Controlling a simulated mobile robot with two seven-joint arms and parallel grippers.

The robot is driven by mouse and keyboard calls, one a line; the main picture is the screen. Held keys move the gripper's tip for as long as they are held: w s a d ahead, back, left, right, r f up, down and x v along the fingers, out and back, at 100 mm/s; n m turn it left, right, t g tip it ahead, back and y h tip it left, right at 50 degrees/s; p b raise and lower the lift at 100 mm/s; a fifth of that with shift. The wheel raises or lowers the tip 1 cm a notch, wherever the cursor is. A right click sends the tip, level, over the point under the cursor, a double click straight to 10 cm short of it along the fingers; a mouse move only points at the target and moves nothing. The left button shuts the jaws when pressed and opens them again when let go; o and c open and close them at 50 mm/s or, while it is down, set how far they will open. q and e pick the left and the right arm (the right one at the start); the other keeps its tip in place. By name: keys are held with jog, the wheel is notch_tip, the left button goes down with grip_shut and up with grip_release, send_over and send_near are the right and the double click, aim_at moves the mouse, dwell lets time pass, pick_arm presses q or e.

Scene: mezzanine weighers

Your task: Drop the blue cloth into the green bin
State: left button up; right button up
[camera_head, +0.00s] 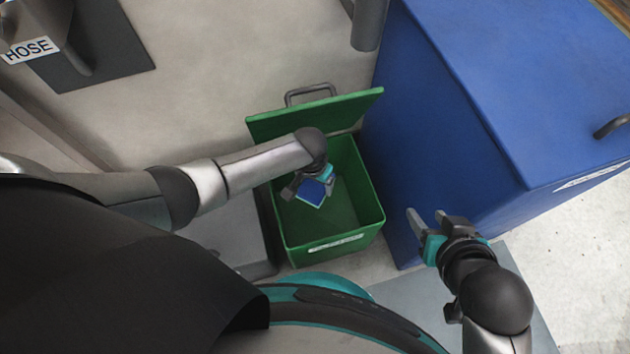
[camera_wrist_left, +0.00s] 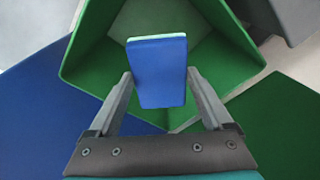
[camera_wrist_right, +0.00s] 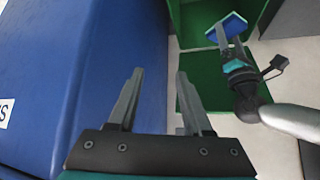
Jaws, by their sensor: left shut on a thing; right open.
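The blue cloth (camera_head: 312,192) is a small folded pad with a pale edge. My left gripper (camera_head: 308,187) is shut on it and holds it over the open mouth of the green bin (camera_head: 369,215). In the left wrist view the blue cloth (camera_wrist_left: 158,75) sits between the two fingers, with the green bin (camera_wrist_left: 85,55) behind and below it. The right wrist view also shows the blue cloth (camera_wrist_right: 228,28) in the left gripper. My right gripper (camera_head: 427,217) is open and empty, to the right of the bin beside a blue cabinet.
The green bin's lid (camera_head: 355,107) stands open at its back, with a grey handle. The large blue cabinet (camera_head: 440,130) stands close to the right of the bin. A sign reading HOSE (camera_head: 30,49) is at the top left.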

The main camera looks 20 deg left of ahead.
pick_arm(q)
jog(key=shift+f+b, duration=0.5)
jog(key=shift+f, duration=0.3)
pick_arm(e)
jog(key=shift+w+a+r+t+y, duration=0.1)
jog(key=shift+w+a+t+y, duration=0.2)
jog(key=shift+a+t, duration=0.25)
jog(key=shift+w+a+r+t+y, duration=0.1)
jog(key=shift+w+a+t+y, duration=0.25)
jog(key=shift+a, duration=0.3)
jog(key=shift+w+a+t+y, duration=0.3)
jog(key=shift+a+t, duration=0.2)
jog(key=shift+a, duration=0.1)
pick_arm(q)
jog(key=o, duration=1.1)
jog(key=shift+r, duration=0.1)
pick_arm(e)
jog(key=shift+d, duration=0.1)
